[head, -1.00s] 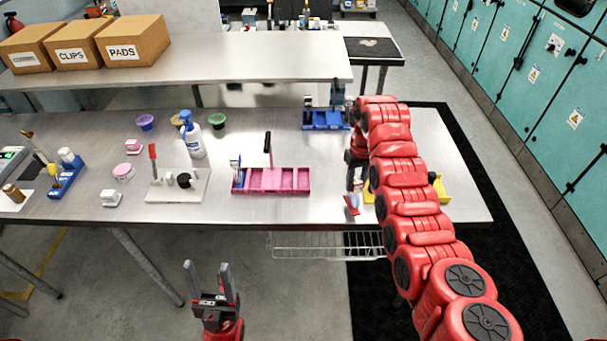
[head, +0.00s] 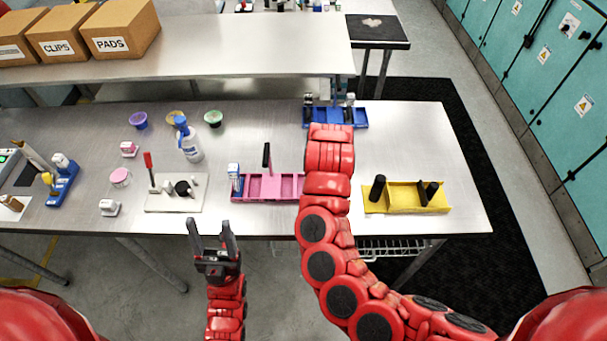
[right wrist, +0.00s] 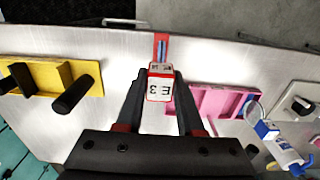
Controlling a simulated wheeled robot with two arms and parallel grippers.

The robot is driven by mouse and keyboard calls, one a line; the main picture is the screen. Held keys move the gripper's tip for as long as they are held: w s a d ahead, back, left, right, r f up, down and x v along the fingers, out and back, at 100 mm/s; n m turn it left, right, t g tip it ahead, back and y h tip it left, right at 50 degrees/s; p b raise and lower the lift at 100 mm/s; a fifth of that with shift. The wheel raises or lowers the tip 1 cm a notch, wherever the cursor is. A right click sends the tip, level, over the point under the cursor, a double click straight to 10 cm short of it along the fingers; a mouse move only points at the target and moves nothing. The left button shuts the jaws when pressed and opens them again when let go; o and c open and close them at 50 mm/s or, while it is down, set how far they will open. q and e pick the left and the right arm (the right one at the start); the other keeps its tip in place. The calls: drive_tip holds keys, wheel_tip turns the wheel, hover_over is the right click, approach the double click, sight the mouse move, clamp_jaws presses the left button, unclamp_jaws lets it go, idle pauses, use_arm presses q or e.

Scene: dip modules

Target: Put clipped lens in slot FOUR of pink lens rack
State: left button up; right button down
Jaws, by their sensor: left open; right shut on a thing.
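The pink lens rack (head: 283,186) lies near the front edge of the table, its right end covered by my right arm. In the right wrist view the rack (right wrist: 218,102) is to the right of the gripper. My right gripper (right wrist: 160,76) is shut on the clipped lens (right wrist: 159,88), a white, red-edged clip marked E3 with a blue-and-red part beyond. In the head view that gripper is hidden. My left gripper (head: 212,238) is open and empty, before the table edge.
A yellow rack (head: 405,198) stands to the right and a blue rack (head: 350,118) behind. A white board (head: 165,203) with a red-handled tool and a spray bottle (head: 190,144) are left of the pink rack. Bare table lies between pink and yellow racks.

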drive_tip(key=w+a+f+b, duration=0.2)
drive_tip(key=w+b, duration=0.2)
drive_tip(key=w, duration=0.2)
drive_tip(key=w+a+f+b, duration=0.3)
drive_tip(key=w+b, duration=0.1)
drive_tip(key=w, duration=0.3)
drive_tip(key=shift+w+b, duration=0.3)
idle(0.6)
drive_tip(key=shift+a, duration=0.1)
drive_tip(key=shift+f, duration=0.1)
